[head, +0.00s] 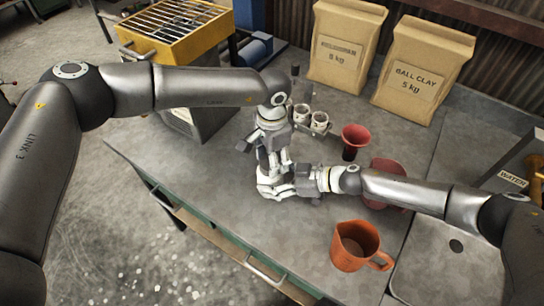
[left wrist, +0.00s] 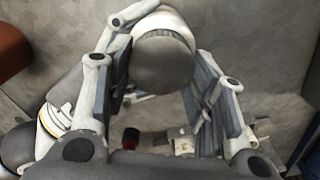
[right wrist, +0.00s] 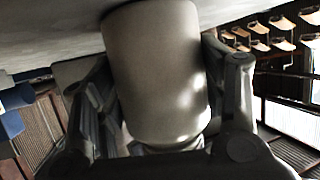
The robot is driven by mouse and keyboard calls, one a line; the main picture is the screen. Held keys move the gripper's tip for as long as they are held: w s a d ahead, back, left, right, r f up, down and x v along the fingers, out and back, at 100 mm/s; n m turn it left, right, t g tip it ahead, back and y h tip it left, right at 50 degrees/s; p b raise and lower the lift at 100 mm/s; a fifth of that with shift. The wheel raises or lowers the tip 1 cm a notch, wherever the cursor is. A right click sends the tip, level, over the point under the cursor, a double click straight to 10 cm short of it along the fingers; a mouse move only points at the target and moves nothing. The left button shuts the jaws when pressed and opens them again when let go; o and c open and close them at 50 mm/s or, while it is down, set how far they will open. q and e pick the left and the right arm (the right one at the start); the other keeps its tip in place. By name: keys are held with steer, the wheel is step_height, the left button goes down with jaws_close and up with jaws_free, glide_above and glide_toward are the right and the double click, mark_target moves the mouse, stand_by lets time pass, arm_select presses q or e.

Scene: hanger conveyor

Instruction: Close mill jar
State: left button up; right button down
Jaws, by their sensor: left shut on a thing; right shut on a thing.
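The mill jar (right wrist: 155,75) is a pale cylinder filling the middle of the right wrist view, between the fingers of my right gripper (right wrist: 160,110). In the left wrist view a dark grey round cap (left wrist: 162,65), seemingly the jar's lid, is between the fingers of my left gripper (left wrist: 160,95), with a pale band beyond it. In the head view my left gripper (head: 268,158) points down above the bench and my right gripper (head: 287,186) meets it from the right. They hide most of the jar there. I cannot tell whether the lid is fully seated.
A red funnel (head: 355,137), a red bowl (head: 385,168) partly behind my right arm and an orange jug (head: 357,246) are to the right. Two paper bags (head: 425,65) stand at the back. The bench (head: 205,180) is clear front left.

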arm_select(q)
steer(key=o, duration=1)
steer(key=shift+r, duration=0.15)
steer(key=shift+r, duration=2.15)
steer(key=shift+c, duration=0.3)
